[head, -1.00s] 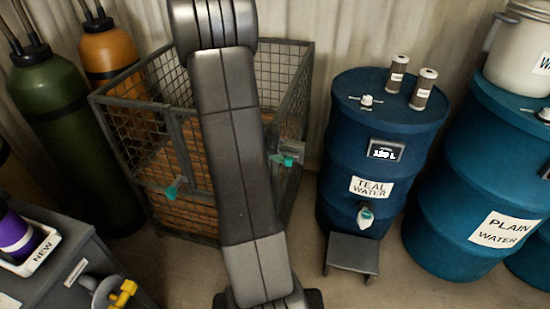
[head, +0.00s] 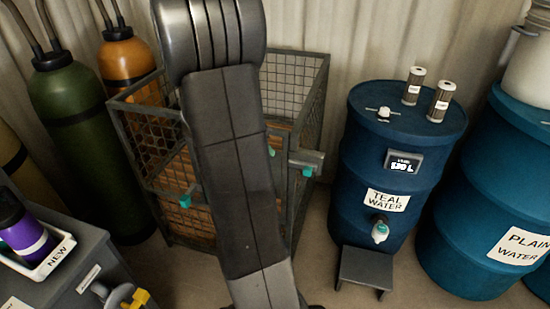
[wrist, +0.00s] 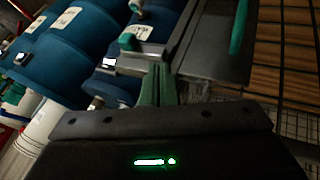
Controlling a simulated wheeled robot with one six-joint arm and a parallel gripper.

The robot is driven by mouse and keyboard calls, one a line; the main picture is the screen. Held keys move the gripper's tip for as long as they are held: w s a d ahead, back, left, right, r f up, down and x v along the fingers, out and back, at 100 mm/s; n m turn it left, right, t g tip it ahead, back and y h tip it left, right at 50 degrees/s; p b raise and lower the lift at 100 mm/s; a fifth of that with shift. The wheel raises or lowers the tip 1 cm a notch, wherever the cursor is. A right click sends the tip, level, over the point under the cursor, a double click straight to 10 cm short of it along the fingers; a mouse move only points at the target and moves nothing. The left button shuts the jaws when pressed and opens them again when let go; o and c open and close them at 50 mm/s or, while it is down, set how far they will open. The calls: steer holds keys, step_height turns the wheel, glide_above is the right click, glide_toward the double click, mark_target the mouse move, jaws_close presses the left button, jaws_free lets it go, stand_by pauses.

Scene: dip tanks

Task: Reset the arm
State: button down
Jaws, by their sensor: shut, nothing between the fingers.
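My arm (head: 230,160) crosses the middle of the head view, in front of the wire cage, and hides part of it. My gripper (wrist: 158,80) shows in the wrist view as greenish fingers closed together above the dark wrist housing, with nothing between them. In the head view I cannot make out the gripper for certain. A grey bar with a teal end lies just beyond the fingers in the wrist view; I cannot tell whether they touch.
The wire cage (head: 318,95) has teal-ended fittings. The teal water drum (head: 365,150) and plain water drum (head: 470,225) stand to the right. A small step (head: 366,268) sits before the first drum. Gas cylinders (head: 85,140) and a grey bench (head: 85,262) are left.

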steer(key=shift+s+a+r, duration=0.15)
steer(key=shift+a+r, duration=0.2)
steer(key=shift+r, duration=0.1)
steer(key=shift+f, duration=0.1)
